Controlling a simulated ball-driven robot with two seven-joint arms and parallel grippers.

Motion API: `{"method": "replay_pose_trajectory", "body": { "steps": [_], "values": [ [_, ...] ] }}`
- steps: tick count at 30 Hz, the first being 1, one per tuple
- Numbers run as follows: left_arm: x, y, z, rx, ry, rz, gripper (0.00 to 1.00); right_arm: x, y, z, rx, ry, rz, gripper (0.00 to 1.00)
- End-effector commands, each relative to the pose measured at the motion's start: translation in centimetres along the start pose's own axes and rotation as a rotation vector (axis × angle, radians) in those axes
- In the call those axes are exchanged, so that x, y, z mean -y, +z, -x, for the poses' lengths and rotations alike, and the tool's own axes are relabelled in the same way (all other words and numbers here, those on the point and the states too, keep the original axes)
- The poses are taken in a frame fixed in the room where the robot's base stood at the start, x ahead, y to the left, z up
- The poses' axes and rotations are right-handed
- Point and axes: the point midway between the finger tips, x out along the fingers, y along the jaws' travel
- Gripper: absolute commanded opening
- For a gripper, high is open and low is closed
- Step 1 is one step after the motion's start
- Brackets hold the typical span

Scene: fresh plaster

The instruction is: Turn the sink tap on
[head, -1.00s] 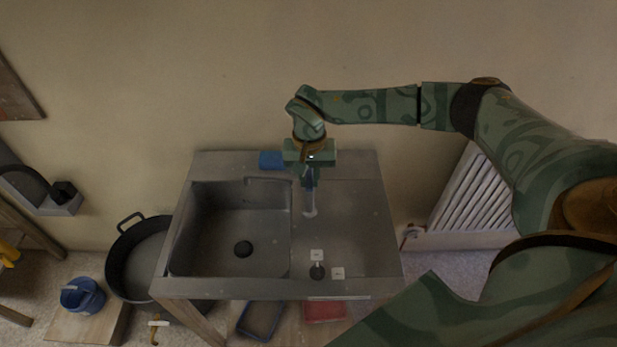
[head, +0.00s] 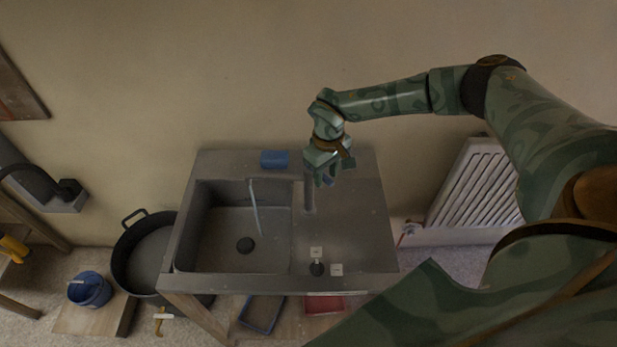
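The grey sink (head: 345,235) stands against the wall, with its basin (head: 215,225) on the left. The tap's grey post (head: 309,195) stands at the back right of the basin. A thin pale stream, which looks like water (head: 255,208), runs from the spout end down into the basin. My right gripper (head: 326,178) is just right of the post's top and partly covers it. I cannot tell whether it touches the tap or how far its fingers are apart. The tap's handle is not clearly visible. My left gripper is not in view.
A blue block or sponge (head: 274,159) lies on the sink's back edge. Small white and dark items (head: 317,268) are at the front of the drainboard. A black pot (head: 143,255) and blue bucket (head: 90,290) stand left, a radiator (head: 480,185) right.

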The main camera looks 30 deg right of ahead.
Motion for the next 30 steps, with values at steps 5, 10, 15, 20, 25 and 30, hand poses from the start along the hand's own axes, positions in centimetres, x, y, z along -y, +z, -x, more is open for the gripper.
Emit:
{"method": "replay_pose_trajectory", "body": {
  "steps": [5, 10, 15, 20, 25, 30],
  "values": [
    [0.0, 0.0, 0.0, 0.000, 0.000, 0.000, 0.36, 0.1, 0.1, -0.1, 0.002, -0.001, 0.000, 0.36],
    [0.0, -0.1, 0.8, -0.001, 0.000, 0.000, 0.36, 0.1, 0.1, 0.8, 0.003, -0.001, -0.001, 0.36],
    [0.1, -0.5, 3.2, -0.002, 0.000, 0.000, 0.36, 0.1, 0.1, 3.3, 0.002, -0.001, -0.001, 0.36],
    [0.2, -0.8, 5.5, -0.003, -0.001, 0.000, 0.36, 0.1, 0.1, 5.7, 0.003, -0.002, -0.001, 0.36],
    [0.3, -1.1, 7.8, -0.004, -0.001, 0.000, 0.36, 0.1, 0.1, 8.1, 0.004, -0.002, -0.001, 0.36],
    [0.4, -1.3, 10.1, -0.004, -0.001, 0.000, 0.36, 0.1, 0.1, 10.5, 0.004, -0.002, -0.001, 0.36]
  ]
}}
